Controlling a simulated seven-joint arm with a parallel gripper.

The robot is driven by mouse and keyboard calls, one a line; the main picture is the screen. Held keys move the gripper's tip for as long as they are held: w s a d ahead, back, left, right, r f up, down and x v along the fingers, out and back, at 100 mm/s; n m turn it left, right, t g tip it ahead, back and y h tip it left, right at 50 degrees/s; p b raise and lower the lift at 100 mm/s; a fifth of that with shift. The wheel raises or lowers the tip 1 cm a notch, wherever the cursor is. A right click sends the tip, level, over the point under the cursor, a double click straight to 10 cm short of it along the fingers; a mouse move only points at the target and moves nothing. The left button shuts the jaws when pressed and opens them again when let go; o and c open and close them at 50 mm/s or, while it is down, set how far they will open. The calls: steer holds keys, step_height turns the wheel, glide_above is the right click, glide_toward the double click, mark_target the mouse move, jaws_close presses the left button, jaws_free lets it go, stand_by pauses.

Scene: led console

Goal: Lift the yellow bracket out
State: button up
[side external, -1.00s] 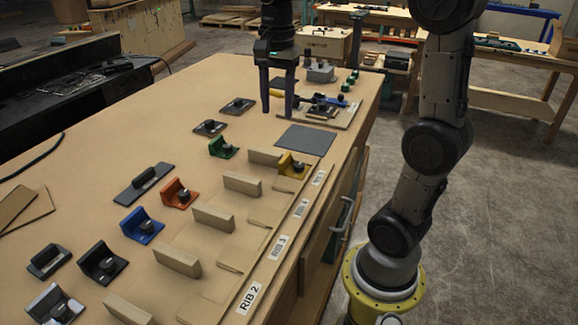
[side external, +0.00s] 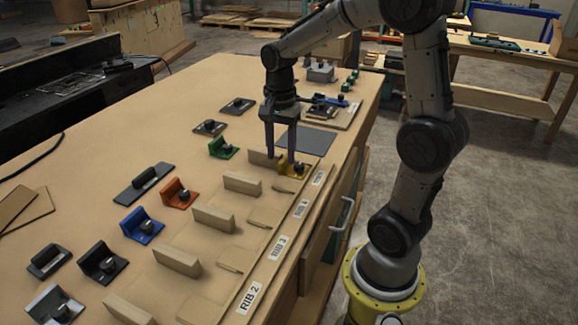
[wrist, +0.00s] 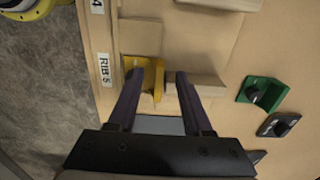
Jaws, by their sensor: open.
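The yellow bracket (side external: 295,170) sits on the tan bench at the far end of the row of rib blocks, beside a wooden block. In the wrist view, the yellow bracket (wrist: 157,82) has its upright wall between my two fingertips, and its left part is partly behind the left finger. My gripper (side external: 281,166) points down over it, fingers apart; it also shows in the wrist view (wrist: 158,76). I see no finger closed on the bracket. Whether the fingertips touch it, I cannot tell.
Wooden blocks (side external: 242,183) stand in a row along the labelled bench edge. A green bracket (side external: 223,147), an orange bracket (side external: 179,193) and a blue bracket (side external: 142,226) stand to the left. A dark grey mat (side external: 310,142) lies behind the yellow bracket.

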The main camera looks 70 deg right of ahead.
steer(key=shift+f, duration=1.15)
jaws_close()
